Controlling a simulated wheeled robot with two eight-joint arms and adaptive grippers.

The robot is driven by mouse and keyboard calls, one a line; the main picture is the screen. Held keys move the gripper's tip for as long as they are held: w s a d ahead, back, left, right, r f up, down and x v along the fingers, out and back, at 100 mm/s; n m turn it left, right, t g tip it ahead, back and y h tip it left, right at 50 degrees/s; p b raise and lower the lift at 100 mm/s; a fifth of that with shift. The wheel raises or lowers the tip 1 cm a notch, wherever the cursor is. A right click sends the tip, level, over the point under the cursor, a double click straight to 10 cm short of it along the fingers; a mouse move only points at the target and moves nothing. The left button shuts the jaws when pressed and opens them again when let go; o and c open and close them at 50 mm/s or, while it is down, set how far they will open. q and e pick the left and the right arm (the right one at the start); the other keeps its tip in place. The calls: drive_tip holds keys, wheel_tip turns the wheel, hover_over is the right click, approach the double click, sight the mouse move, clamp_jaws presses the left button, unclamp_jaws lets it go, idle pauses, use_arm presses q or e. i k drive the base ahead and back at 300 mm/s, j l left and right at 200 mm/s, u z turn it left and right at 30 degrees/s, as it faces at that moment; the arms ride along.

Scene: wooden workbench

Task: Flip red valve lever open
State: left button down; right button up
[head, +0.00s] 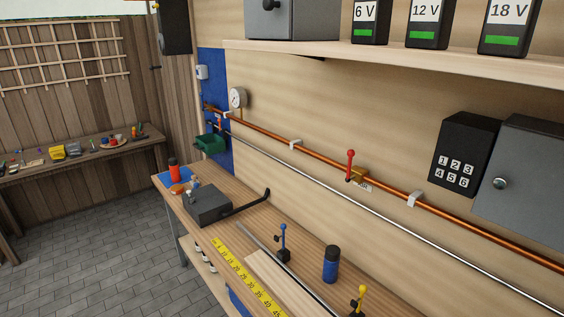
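The red valve lever (350,163) stands upright on a brass valve body (356,176). The valve sits in line on the copper pipe (315,153) that runs along the wooden wall above the workbench. The lever points up, roughly across the pipe's run. A small tag with unreadable print hangs just below and right of the valve. Neither my left nor my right gripper shows in the head view.
On the workbench (228,205) are a dark grey box (206,205), a blue-handled lever (283,242), a blue bottle (331,264), a yellow-handled lever (360,297) and a yellow ruler (247,277). A black keypad (463,155) and a grey cabinet (525,185) are at right. A shelf overhangs above.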

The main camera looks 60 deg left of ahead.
sight(351, 153)
drive_tip(key=u, duration=1.75)
